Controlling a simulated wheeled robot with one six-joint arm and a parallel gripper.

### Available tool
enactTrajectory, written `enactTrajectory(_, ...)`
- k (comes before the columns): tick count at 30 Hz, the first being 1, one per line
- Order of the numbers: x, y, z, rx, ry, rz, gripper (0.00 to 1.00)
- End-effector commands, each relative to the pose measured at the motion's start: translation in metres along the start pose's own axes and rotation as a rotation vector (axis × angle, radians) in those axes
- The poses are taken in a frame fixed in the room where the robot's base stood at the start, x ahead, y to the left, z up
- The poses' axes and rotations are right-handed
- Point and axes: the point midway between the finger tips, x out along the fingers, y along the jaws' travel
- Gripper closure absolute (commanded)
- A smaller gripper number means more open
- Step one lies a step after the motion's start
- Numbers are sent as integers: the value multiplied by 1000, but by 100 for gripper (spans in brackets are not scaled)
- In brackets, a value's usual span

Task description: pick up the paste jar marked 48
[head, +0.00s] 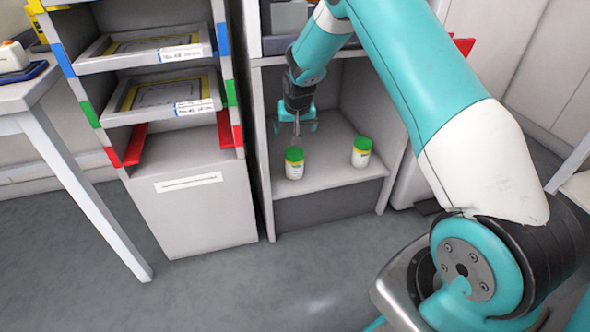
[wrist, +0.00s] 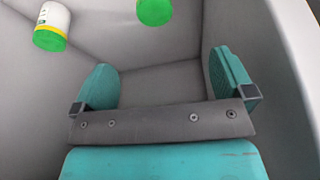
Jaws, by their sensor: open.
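Two white paste jars with green lids stand upright on the lower shelf of the open cabinet. One jar (head: 294,165) is left of centre in the head view, near the shelf's front edge. The other jar (head: 361,153) stands to its right. The numbers on their labels are too small to read. My gripper (head: 297,125) is inside the cabinet, behind the left jar and apart from both. In the wrist view my gripper (wrist: 163,82) is open and empty. One jar (wrist: 51,24) shows at upper left and a green lid (wrist: 155,11) at the top, both beyond the fingers.
Cabinet side walls and an upper shelf enclose the space around my gripper. A rack (head: 190,200) with labelled trays (head: 150,105) stands to the left, and a white table (head: 28,95) at far left. The floor (head: 230,290) in front is clear.

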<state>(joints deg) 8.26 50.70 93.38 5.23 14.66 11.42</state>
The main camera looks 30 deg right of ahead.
Motion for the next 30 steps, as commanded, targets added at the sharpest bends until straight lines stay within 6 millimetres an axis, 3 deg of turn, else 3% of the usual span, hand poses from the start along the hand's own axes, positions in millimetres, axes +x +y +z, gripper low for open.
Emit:
enactTrajectory(18, 128, 8, -7, 31, 12, 12, 0)
enactTrajectory(30, 169, 11, -9, 31, 13, 12, 0)
